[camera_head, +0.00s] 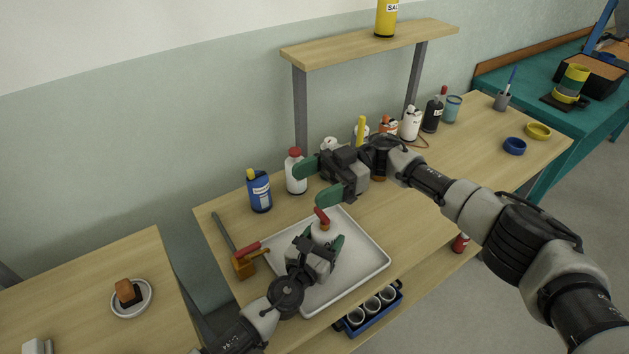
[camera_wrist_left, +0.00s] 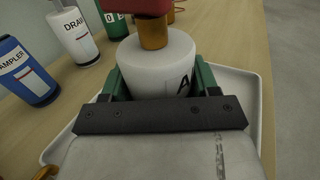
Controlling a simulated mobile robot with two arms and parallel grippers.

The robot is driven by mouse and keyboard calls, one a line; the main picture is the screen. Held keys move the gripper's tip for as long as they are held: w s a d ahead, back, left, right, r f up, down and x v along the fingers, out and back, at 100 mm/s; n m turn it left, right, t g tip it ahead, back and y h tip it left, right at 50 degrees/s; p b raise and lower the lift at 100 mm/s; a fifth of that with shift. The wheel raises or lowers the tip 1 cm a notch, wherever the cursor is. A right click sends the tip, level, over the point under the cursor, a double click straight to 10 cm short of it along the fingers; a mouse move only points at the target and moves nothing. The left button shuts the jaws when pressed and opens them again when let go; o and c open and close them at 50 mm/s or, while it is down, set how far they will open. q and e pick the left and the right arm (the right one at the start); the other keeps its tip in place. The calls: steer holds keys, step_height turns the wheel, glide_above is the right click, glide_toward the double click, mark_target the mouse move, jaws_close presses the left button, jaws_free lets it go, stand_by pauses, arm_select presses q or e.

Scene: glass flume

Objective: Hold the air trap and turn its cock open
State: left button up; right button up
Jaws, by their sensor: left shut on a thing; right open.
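The air trap (camera_head: 324,234) is a white cylinder standing upright over the white tray, with a red-handled cock (camera_head: 321,217) on top. In the left wrist view the trap (camera_wrist_left: 152,62) shows a letter "A" and a brass stem (camera_wrist_left: 153,32) under the red handle (camera_wrist_left: 138,5). My left gripper (camera_head: 322,243) is shut on the trap's body, with a green finger on each side. My right gripper (camera_head: 317,182) is open and empty, its green fingers apart, above and behind the cock in the head view. Whether the trap's base touches the tray is hidden.
The white tray (camera_head: 374,259) lies on the wooden bench. A blue bottle (camera_head: 259,191) and a white red-capped bottle (camera_head: 295,172) stand behind it. A hammer-like tool (camera_head: 243,263) lies at its left. Several containers stand under the shelf (camera_head: 375,48). The bench's right part is clearer.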

stand_by(0.3)
arm_select(q)
steer(key=o, duration=1.1)
